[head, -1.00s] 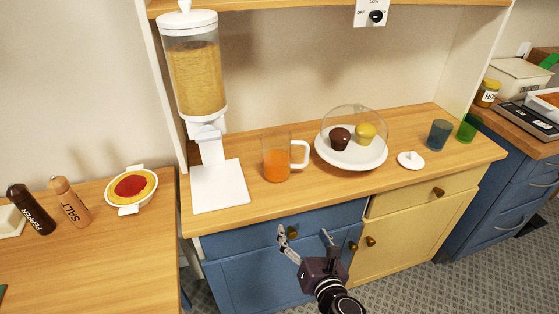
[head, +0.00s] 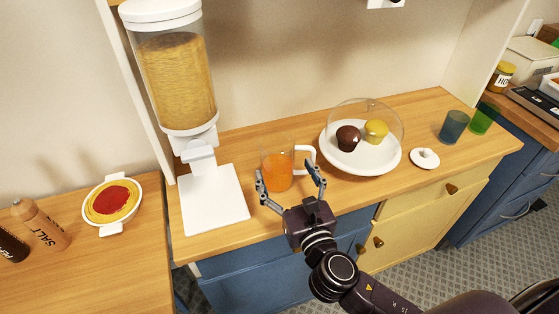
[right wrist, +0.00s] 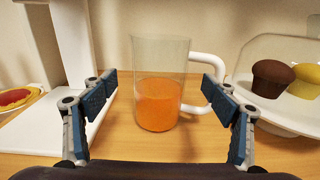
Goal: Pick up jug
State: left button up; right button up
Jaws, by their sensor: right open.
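The jug is clear glass with orange liquid in its lower part and a white handle on its right side. It stands upright on the wooden counter, as the head view shows the jug (head: 278,172). It also shows in the right wrist view, where the jug (right wrist: 158,95) is centred between the fingers. My right gripper (head: 290,180) is open in front of the jug, with one finger toward each side. In the right wrist view the right gripper's (right wrist: 160,105) right finger overlaps part of the handle. Nothing is between the pads in its grasp. My left gripper is not in view.
A cereal dispenser (head: 178,85) with a white base stands left of the jug. A white plate (head: 385,162) with two muffins under a clear dome stands close on the right. A white lid (head: 425,158) and coloured cups (head: 453,126) stand farther right.

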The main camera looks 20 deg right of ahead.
aim_at(273, 144)
jog(key=shift+w+r, duration=0.25)
jog(key=shift+w, duration=0.35)
jog(key=w+p, duration=0.1)
jog(key=w, duration=0.3)
jog(key=shift+f, duration=0.15)
jog(key=shift+w, duration=0.3)
jog(key=c, duration=1.7)
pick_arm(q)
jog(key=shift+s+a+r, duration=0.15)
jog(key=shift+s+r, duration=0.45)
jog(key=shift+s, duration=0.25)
pick_arm(e)
jog(key=shift+c, duration=0.6)
